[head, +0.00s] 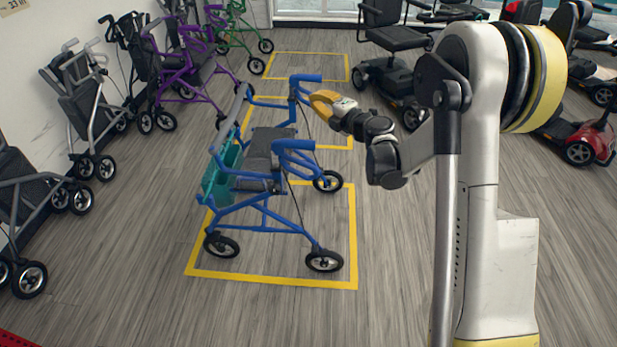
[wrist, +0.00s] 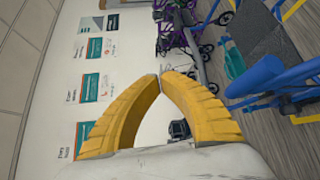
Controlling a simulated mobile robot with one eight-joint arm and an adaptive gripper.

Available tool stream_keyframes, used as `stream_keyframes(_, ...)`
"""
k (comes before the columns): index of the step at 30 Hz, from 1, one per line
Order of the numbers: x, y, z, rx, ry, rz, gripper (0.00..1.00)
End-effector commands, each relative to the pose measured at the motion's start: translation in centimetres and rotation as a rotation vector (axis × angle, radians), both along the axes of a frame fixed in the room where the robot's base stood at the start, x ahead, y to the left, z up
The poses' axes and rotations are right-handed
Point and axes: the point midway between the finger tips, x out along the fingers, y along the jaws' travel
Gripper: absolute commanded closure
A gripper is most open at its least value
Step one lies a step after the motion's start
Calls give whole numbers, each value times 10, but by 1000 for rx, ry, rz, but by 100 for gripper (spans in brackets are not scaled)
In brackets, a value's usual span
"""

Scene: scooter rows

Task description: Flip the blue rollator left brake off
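The blue rollator (head: 265,222) stands upright in the middle of the head view, with a dark seat and a teal basket (head: 222,170) on its left side. It has a far handle (head: 306,78) and a near handle (head: 294,145), both pointing right. I cannot make out the brake levers clearly. My gripper (head: 314,98), with yellow fingers, is close to the far handle, on its right; I cannot tell if they touch. In the wrist view the fingertips (wrist: 161,76) meet with nothing between them, and blue frame tubes (wrist: 268,82) show at the right.
Yellow floor outlines (head: 357,240) surround the rollator. A grey rollator (head: 88,110) and a purple rollator (head: 180,65) stand along the left wall. Mobility scooters, including a red one (head: 580,135), stand at the right. The floor in front is clear.

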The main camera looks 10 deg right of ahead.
Motion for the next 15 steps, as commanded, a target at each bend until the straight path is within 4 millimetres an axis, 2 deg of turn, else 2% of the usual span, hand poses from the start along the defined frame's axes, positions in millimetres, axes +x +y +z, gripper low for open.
stream_keyframes(1, 2, 3, -32, -63, 25, 49, 100)
stream_keyframes(3, -2, 8, -80, -156, 71, 125, 100)
stream_keyframes(9, -30, 6, -210, -375, 223, 298, 100)
stream_keyframes(12, -46, 1, -258, -449, 290, 355, 100)
stream_keyframes(15, -58, -4, -289, -495, 337, 391, 100)
